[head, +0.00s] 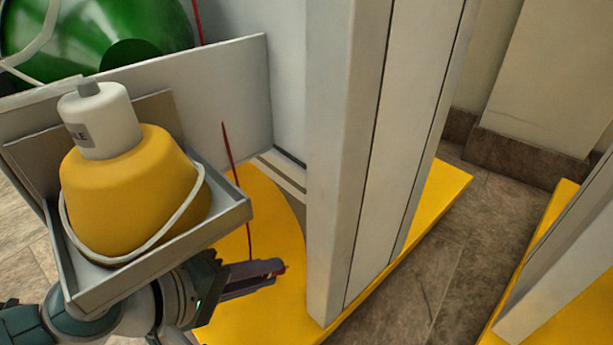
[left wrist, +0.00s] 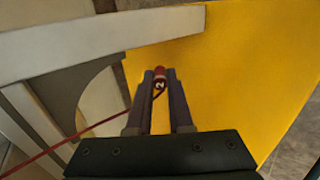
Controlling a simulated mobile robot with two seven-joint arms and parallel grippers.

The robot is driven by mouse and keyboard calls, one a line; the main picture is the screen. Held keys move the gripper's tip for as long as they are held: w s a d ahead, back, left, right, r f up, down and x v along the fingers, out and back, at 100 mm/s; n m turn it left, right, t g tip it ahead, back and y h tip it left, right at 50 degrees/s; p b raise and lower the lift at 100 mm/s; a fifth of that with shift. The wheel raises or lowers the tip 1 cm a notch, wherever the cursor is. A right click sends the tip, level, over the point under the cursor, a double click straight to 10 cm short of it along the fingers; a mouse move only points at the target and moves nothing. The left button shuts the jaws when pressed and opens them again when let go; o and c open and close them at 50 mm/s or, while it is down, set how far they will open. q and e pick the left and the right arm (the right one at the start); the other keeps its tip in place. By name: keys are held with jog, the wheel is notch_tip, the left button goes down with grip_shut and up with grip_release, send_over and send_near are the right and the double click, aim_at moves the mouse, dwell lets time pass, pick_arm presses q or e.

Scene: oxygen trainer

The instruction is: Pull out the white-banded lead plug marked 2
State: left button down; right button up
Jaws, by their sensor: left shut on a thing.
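My left gripper (head: 278,272) is low in the middle of the head view, over the yellow base. It is shut on a small red lead plug, whose red end shows at the fingertips. In the left wrist view the plug (left wrist: 159,84) sits between the fingertips (left wrist: 159,80), with a white band and a dark mark that reads as 2. A thin red lead (head: 231,160) hangs down behind the gripper; a red lead (left wrist: 62,146) also runs to the left in the left wrist view. No socket shows around the plug. My right gripper is not in view.
A grey tray (head: 160,253) with a yellow, white-topped container (head: 130,190) stands close above my left wrist. A tall pale post (head: 345,160) rises just right of the gripper from the yellow base (head: 445,190). A green cylinder (head: 160,20) is at the upper left.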

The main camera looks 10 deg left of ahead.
pick_arm(q)
jog(key=c, duration=1.2)
grip_release()
jog(key=shift+s+a, duration=0.1)
jog(key=shift+c, duration=0.2)
jog(key=o, duration=0.5)
jog(key=shift+w, duration=0.25)
jog(key=shift+s, duration=0.1)
jog(key=p+v, duration=0.4)
jog(key=v, duration=0.6)
